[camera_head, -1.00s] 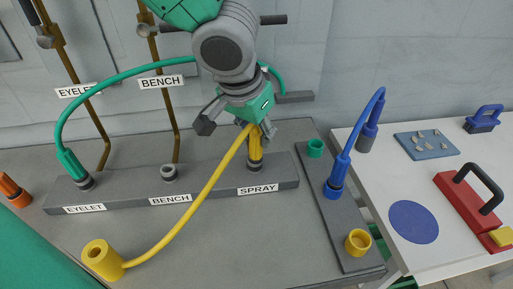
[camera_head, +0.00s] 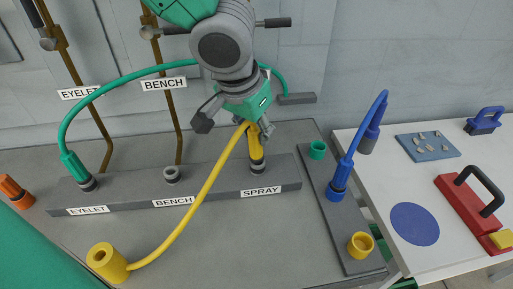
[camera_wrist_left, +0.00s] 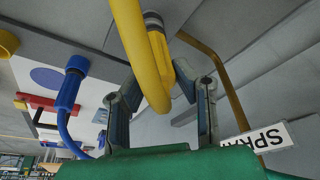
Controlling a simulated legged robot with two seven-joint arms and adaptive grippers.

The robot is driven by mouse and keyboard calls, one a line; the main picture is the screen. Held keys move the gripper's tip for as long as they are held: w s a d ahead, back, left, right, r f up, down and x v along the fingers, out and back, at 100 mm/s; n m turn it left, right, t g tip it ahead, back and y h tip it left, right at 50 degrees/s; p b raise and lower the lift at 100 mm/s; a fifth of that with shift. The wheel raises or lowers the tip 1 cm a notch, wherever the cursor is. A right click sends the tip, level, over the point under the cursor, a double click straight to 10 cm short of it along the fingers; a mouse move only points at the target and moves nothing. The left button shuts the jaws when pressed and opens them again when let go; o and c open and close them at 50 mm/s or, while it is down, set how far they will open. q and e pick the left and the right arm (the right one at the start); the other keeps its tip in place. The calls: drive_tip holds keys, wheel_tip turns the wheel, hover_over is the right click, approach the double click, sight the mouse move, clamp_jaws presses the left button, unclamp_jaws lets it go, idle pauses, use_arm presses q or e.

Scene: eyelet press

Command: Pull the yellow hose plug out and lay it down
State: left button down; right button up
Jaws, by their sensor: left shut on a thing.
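The yellow hose plug (camera_head: 256,148) stands in the socket marked SPRAY on the grey manifold block (camera_head: 225,188). Its yellow hose (camera_head: 203,197) curves down left to a yellow cylinder (camera_head: 105,262). My left gripper (camera_head: 248,128) is shut on the upper part of the plug from above. In the left wrist view the plug (camera_wrist_left: 160,55) runs between the two fingers, and the hose (camera_wrist_left: 133,35) crosses in front of it. Whether the plug's lower end is still fully in the socket cannot be told. My right gripper is not in view.
A green hose (camera_head: 120,80) runs from the EYELET socket behind my left arm. The BENCH socket (camera_head: 171,174) is empty. A grey strip at right holds a green cup (camera_head: 317,150), a blue plug (camera_head: 339,180) and a yellow cup (camera_head: 360,245).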

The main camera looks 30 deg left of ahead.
use_arm(q)
drive_tip(key=shift+r, duration=0.2)
drive_tip(key=shift+r+p, duration=2.8)
drive_tip(key=shift+r, duration=0.1)
drive_tip(key=shift+f, duration=0.1)
